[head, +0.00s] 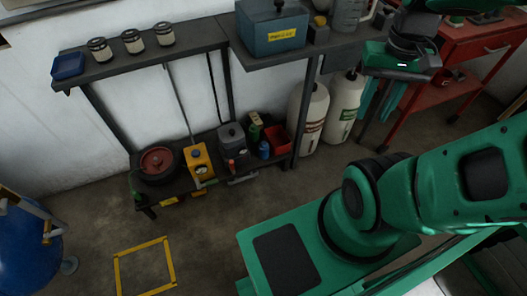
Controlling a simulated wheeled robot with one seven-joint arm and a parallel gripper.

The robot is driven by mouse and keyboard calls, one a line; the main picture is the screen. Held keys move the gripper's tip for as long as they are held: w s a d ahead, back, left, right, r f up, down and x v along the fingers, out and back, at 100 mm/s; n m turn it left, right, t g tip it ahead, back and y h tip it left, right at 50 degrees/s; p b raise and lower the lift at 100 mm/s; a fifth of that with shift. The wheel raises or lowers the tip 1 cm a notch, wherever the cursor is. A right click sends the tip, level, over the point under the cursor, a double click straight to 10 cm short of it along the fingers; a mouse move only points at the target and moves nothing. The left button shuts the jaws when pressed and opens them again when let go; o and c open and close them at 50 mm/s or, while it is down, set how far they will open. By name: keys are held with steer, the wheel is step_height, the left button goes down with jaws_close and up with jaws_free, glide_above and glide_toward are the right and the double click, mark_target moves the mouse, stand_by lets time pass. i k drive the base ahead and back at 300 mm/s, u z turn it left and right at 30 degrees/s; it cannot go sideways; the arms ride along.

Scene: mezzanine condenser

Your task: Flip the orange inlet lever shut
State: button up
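I cannot make out the orange inlet lever for certain. A small orange-yellow piece (47,232) stands upright beside the blue tank (22,250) at the left edge; it is too small to tell if it is a lever. A yellow unit (199,163) with a small handle-like part at its front sits on the low shelf. My gripper (402,66) is at the upper right, in front of the red cart, far from these things. Its green hand shows, but its fingers cannot be told apart from the teal shapes below it. I see nothing clearly held.
A dark shelf (150,55) along the wall carries jars, a blue tray (68,66) and a blue-grey box (272,28). White bottles (312,118) stand on the floor. A red cart (480,50) stands at right. The floor around the yellow square (118,272) is open.

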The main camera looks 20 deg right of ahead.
mark_target(232, 166)
steer(key=z, duration=0.8)
steer(key=k, duration=1.05)
steer(key=u, duration=0.85)
steer(key=i, duration=1)
steer(key=z, duration=0.05)
